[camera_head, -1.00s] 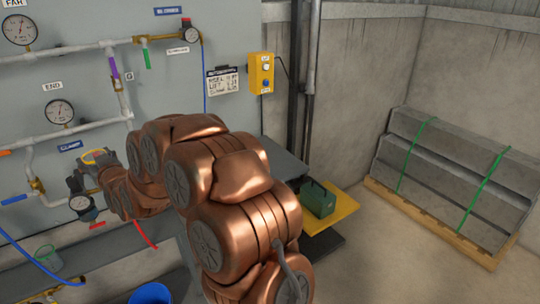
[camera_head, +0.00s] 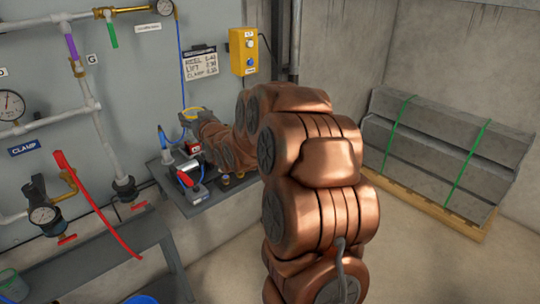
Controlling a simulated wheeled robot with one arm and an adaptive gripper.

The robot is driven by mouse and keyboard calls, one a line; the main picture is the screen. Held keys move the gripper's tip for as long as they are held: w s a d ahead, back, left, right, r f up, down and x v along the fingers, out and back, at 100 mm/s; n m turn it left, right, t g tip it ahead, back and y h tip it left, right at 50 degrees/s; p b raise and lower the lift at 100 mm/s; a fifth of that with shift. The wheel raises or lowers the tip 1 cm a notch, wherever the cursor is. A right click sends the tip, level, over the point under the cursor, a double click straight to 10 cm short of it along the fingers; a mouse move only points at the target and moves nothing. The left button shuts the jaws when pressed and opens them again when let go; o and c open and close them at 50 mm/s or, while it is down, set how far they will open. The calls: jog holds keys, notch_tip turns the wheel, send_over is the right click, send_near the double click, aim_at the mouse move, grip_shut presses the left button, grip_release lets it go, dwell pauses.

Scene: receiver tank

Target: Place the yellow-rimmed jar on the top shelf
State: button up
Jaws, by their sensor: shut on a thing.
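The jar shows mainly as its yellow rim (camera_head: 193,111); its body is mostly hidden. My gripper (camera_head: 191,119) is shut on it and holds it up near the grey wall, in front of the panel. A grey shelf (camera_head: 212,201) stands below and slightly right of the gripper in the picture. Several small items stand on it. My arm hides the shelf's right part and whatever lies under it, so I cannot tell how clear that end is.
A yellow control box (camera_head: 244,52) hangs on the wall above. A red lever (camera_head: 98,205) slants at left. Strapped grey slabs (camera_head: 440,150) lie at right.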

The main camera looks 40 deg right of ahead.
jog(key=s+d+f+m+h+b, duration=0.1)
jog(key=s+d+f+h+b, duration=0.1)
jog(key=s+d+f+b, duration=0.4)
jog(key=s+d+f+m+g+h+b, duration=0.1)
jog(key=s+d+f+b, duration=0.1)
jog(key=s+d, duration=0.7)
jog(key=s+d+f+m+h+b, duration=0.1)
jog(key=s+d+f+h+b, duration=0.2)
jog(key=s+d, duration=0.55)
jog(key=shift+y, duration=0.7)
jog(key=shift+w+d+f+b, duration=0.3)
jog(key=shift+w+d+f, duration=0.55)
jog(key=shift+w, duration=2)
jog(key=shift+w+d+f+b, duration=0.35)
jog(key=shift+w+d+f, duration=0.5)
jog(key=shift+w, duration=2.05)
jog(key=shift+w+d+f+b, duration=0.45)
jog(key=shift+w+f, duration=0.6)
jog(key=shift+w, duration=1.8)
jog(key=shift+d+f, duration=0.1)
jog(key=shift+f, duration=0.05)
jog(key=o, duration=1.3)
jog(key=shift+o, duration=0.2)
jog(key=shift+s, duration=0.1)
jog(key=v, duration=1.2)
jog(key=shift+r+p, duration=0.35)
